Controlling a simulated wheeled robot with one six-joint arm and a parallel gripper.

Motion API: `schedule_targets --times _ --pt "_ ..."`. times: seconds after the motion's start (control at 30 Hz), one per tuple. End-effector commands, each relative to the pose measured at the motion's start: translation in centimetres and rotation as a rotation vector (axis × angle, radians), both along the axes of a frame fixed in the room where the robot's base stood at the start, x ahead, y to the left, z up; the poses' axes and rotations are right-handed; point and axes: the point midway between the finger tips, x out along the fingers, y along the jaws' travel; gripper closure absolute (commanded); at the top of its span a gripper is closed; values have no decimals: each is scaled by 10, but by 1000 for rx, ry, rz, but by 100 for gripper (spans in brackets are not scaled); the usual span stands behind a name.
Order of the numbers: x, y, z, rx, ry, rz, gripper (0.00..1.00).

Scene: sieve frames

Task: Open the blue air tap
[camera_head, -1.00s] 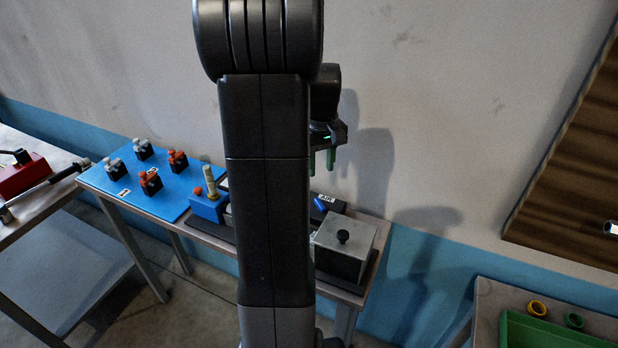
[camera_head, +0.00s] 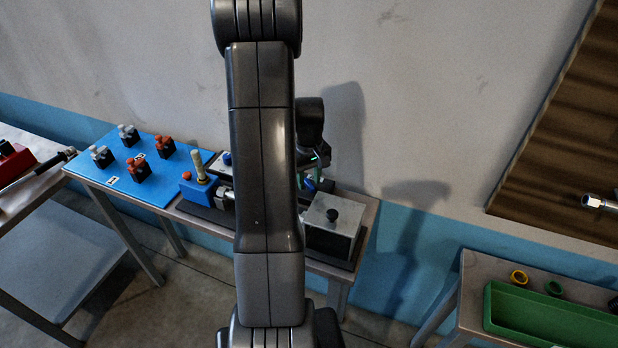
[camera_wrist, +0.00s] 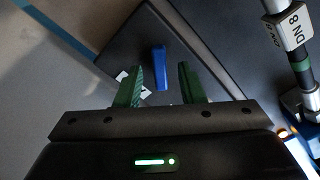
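The blue air tap shows in the wrist view as a short, narrow blue handle (camera_wrist: 159,67) on a dark block (camera_wrist: 150,28). In the head view a bit of its blue (camera_head: 310,184) shows beside my gripper, partly covered by the fingers and arm. My gripper (camera_wrist: 160,68) is open. Its two green fingers stand to either side of the handle in the wrist view, with a gap on both sides. Nothing is held. The height of the fingertips above the handle is hard to judge. In the head view my gripper (camera_head: 311,176) is over the bench's back edge, near the wall.
A grey box with a black knob (camera_head: 333,227) stands just right of the tap. A blue block with a pale lever (camera_head: 202,193) is left, beyond my arm. A pipe with a "DN 8" tag (camera_wrist: 289,32) shows at right in the wrist view. The wall is close behind.

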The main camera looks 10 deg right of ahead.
Motion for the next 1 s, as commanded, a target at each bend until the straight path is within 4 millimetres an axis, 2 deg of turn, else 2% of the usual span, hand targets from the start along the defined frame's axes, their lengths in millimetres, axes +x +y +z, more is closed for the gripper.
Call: schedule_targets --times 0.37,0.57,1.0 --pt "0 0 -5 0 0 0 65" --pt "0 0 -5 0 0 0 100" --pt "0 0 -7 -1 -1 -69 100"
